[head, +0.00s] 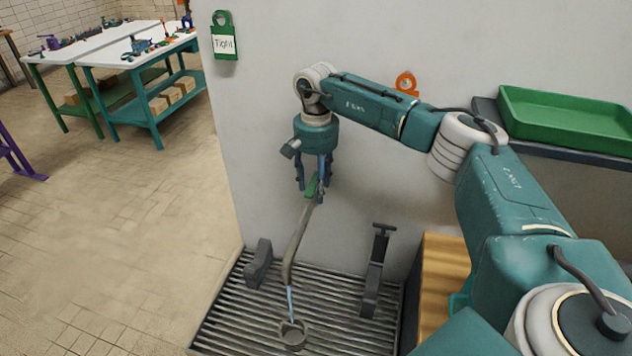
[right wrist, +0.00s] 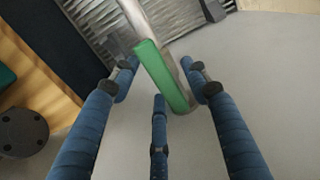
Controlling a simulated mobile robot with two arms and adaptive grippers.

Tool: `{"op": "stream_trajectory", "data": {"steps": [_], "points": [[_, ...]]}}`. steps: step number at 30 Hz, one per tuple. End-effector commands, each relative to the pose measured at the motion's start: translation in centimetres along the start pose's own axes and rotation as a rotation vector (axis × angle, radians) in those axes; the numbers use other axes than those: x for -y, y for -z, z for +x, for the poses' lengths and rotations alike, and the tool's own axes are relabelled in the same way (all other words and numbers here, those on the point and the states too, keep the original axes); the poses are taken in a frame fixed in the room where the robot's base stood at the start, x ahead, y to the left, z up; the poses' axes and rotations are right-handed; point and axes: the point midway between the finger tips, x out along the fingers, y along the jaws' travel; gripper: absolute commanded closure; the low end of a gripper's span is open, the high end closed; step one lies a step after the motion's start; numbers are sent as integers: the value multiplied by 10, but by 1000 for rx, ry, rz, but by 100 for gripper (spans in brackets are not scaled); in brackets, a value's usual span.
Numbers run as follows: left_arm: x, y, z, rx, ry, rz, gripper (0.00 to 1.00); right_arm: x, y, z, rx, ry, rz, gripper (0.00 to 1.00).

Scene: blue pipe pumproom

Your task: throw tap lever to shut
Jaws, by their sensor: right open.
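A grey tap pipe (head: 297,243) runs down from my right gripper toward the grating, and a thin blue stream (head: 290,302) shows below its lower end. The tap's green lever (head: 311,187) is at the top of the pipe. My right gripper (head: 313,194) points down over the lever, with its blue fingers apart. In the right wrist view, the green lever (right wrist: 160,76) lies between the open fingers (right wrist: 162,95), with no clear grip on it. Fingers partly hide the lever in the head view. My left gripper is out of view.
A pale wall (head: 255,130) stands close behind. A green tray (head: 565,118) sits on a shelf at right.

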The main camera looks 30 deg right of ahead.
Motion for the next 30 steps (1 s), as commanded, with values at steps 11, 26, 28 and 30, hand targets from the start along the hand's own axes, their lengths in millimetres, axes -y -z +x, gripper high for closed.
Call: {"op": "stream_trajectory", "data": {"steps": [11,26,28,30], "points": [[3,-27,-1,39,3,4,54,0,0,0,0,-1,0,88],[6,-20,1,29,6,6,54,0,-1,0,1,0,83,100],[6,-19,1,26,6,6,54,0,-1,0,1,0,125,100],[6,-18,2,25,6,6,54,0,-1,0,1,0,177,100]]}}
